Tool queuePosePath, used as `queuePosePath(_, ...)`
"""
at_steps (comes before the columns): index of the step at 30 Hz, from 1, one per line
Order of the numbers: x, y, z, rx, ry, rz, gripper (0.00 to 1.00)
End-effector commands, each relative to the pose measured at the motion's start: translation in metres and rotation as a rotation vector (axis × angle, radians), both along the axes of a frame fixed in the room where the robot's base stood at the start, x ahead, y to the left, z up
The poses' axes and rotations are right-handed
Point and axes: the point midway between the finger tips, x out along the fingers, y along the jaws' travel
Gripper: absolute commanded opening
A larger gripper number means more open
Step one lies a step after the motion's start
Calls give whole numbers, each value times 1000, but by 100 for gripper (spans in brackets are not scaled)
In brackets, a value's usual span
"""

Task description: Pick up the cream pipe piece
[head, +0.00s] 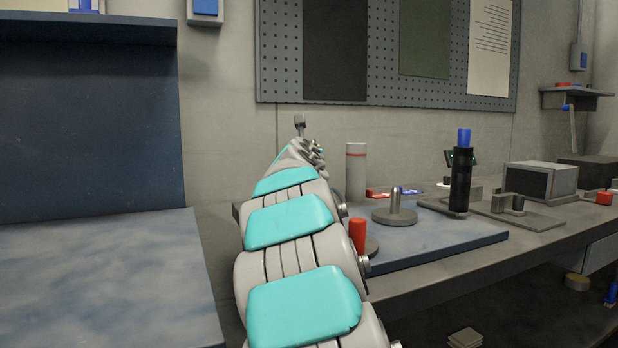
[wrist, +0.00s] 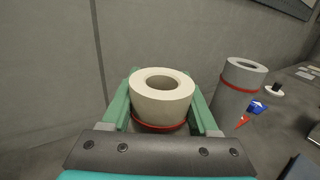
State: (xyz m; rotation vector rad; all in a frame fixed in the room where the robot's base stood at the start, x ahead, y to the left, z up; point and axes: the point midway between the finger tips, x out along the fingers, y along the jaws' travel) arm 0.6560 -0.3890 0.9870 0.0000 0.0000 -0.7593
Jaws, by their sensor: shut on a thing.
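The cream pipe piece (wrist: 162,98) is a short, thick-walled tube with a round hole in its top and a red band low on its side. In the wrist view it stands between the two green fingers of my gripper (wrist: 162,112), which is shut on it. Its lower end is hidden by the gripper body, so I cannot tell whether it touches a surface. In the head view my arm hides the held piece, and the fingers cannot be made out.
A similar grey pipe piece (wrist: 239,88) with a red band stands right of my gripper; it shows in the head view too (head: 356,172). A blue mat (head: 440,240), a metal post (head: 395,207) and a black cylinder (head: 460,182) are farther right. A wall is behind.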

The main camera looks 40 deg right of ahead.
Motion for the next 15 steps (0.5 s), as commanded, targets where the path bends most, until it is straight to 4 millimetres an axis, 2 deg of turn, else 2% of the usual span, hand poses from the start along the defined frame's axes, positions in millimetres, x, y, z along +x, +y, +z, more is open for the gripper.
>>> queuePosePath(1, 0, 0, 0, 0, 0, 0, 19)
queuePosePath(6, 0, 0, 0, 0, 0, 0, 0)
queuePosePath(15, 0, 0, 0, 0, 0, 0, 0)
